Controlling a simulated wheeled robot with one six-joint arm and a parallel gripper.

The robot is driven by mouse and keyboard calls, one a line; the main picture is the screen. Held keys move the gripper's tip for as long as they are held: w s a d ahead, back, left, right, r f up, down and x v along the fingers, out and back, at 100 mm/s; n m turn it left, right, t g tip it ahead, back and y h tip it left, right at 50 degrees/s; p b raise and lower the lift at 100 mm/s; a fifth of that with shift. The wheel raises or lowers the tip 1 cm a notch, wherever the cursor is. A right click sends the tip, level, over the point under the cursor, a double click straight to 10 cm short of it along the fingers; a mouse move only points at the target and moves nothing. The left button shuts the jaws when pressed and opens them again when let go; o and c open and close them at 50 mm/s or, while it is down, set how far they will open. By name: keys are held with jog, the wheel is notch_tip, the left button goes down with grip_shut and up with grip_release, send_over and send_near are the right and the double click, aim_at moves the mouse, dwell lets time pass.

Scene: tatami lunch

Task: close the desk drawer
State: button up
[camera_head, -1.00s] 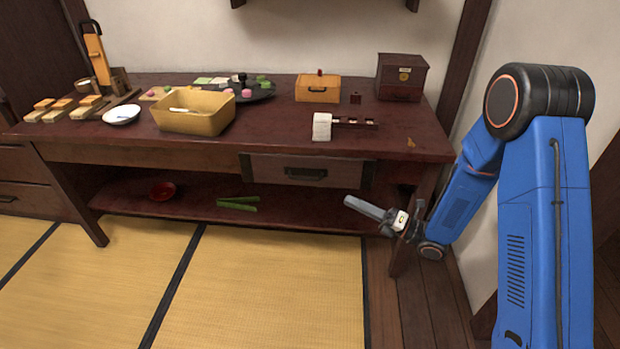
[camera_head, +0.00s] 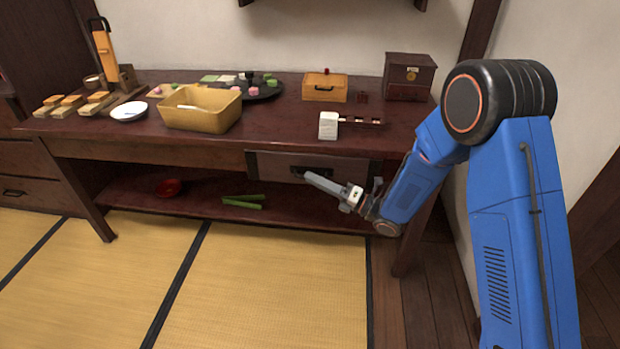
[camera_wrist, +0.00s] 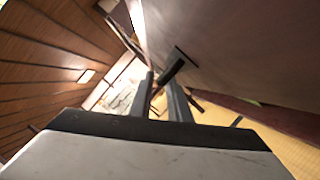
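The desk drawer (camera_head: 270,164) has a grey-brown front and a dark handle under the desk top's front edge. Its front appears to stand a little forward of the desk. My gripper (camera_head: 309,177) is in front of the drawer, its fingers pointing left across the lower part of the front near the handle. Contact cannot be told. In the wrist view, the two fingers (camera_wrist: 161,84) show a narrow gap with nothing held between them. The dark handle (camera_wrist: 172,67) shows just beyond the fingertips, on the pale drawer front (camera_wrist: 235,45).
The desk (camera_head: 285,132) carries a yellow basket (camera_head: 200,122), a white-ended object (camera_head: 328,126) and small boxes. The tatami floor (camera_head: 270,290) in front is clear.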

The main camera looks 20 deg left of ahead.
jog(key=shift+x, duration=1)
grip_shut()
dwell(0.8)
